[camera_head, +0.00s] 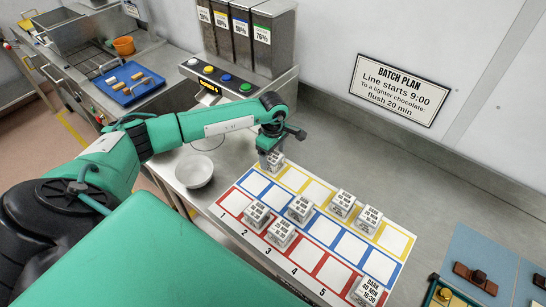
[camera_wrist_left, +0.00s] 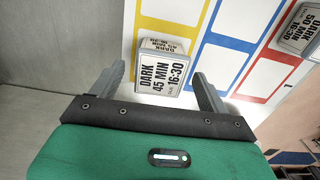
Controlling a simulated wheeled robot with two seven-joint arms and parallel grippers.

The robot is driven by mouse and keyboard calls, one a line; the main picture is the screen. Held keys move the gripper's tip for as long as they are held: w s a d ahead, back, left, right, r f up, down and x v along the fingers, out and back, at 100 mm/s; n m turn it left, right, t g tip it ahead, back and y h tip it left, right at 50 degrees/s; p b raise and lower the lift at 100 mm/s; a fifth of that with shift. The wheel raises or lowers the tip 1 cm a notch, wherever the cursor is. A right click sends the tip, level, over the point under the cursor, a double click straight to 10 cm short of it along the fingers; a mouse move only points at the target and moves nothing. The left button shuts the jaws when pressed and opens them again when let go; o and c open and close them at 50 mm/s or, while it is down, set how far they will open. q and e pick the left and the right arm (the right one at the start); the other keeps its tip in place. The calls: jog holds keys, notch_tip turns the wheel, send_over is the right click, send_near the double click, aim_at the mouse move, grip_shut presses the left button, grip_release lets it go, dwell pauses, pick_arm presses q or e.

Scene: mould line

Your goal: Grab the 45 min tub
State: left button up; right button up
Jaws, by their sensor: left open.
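The 45 min tub (camera_wrist_left: 159,72) is a small light-grey box labelled "DARK 45 MIN 16:30" in the left wrist view. In the head view the same tub (camera_head: 271,161) stands at the far left corner of the marked mat, by the yellow squares, partly hidden by my gripper. My left gripper (camera_wrist_left: 161,78) is open, with one finger on each side of the tub and visible gaps between. In the head view my left gripper (camera_head: 272,148) is right at the tub. My right gripper is not in view.
The mat (camera_head: 224,214) has yellow, blue and red squares. Other tubs stand on it, including one (camera_head: 257,213) at the left, one (camera_head: 342,203) at the back and one (camera_head: 369,290) at the front right. Dispensers (camera_head: 262,45) stand behind.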

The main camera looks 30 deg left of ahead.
pick_arm(q)
jog(key=shift+f, duration=0.9)
jog(key=c, duration=1.1)
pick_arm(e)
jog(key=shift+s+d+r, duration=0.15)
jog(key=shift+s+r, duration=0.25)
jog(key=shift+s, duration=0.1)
pick_arm(q)
jog(key=shift+r, duration=0.45)
notch_tip(320, 180, up, 18)
jog(key=b, duration=0.6)
notch_tip(320, 180, up, 8)
jog(key=p, duration=0.3)
send_over(273, 156)
jog(key=shift+r, duration=0.1)
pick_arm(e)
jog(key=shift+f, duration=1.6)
